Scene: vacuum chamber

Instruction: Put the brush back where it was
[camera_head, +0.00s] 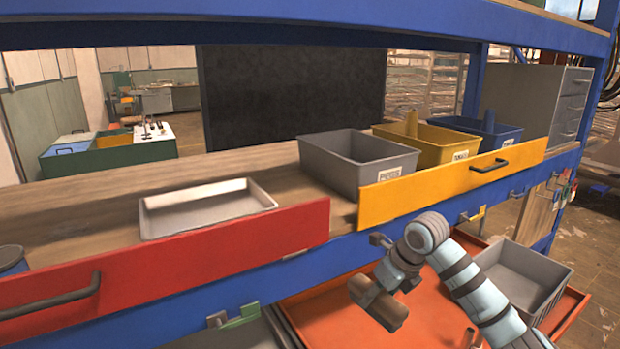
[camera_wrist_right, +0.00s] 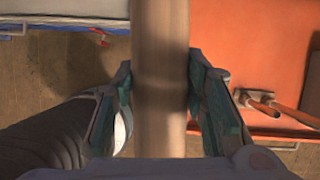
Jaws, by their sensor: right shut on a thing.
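My right gripper (camera_head: 392,285) hangs in front of the blue shelf, over the lower orange surface. It is shut on a brown wooden piece, which I take to be the brush (camera_head: 374,302). In the right wrist view the two fingers (camera_wrist_right: 160,100) press on both sides of its pale wooden length (camera_wrist_right: 160,45). Its ends run out of that view, and no bristles show. My left gripper is not in view.
A white tray (camera_head: 160,219), a grey bin (camera_head: 338,172), a yellow bin (camera_head: 440,155) and a blue bin (camera_head: 505,137) stand on the shelf behind red (camera_head: 200,262) and yellow (camera_head: 430,189) fronts. Below are an orange tray (camera_head: 345,318) and a grey bin (camera_head: 500,287). Wooden-handled tools (camera_wrist_right: 262,104) lie on orange.

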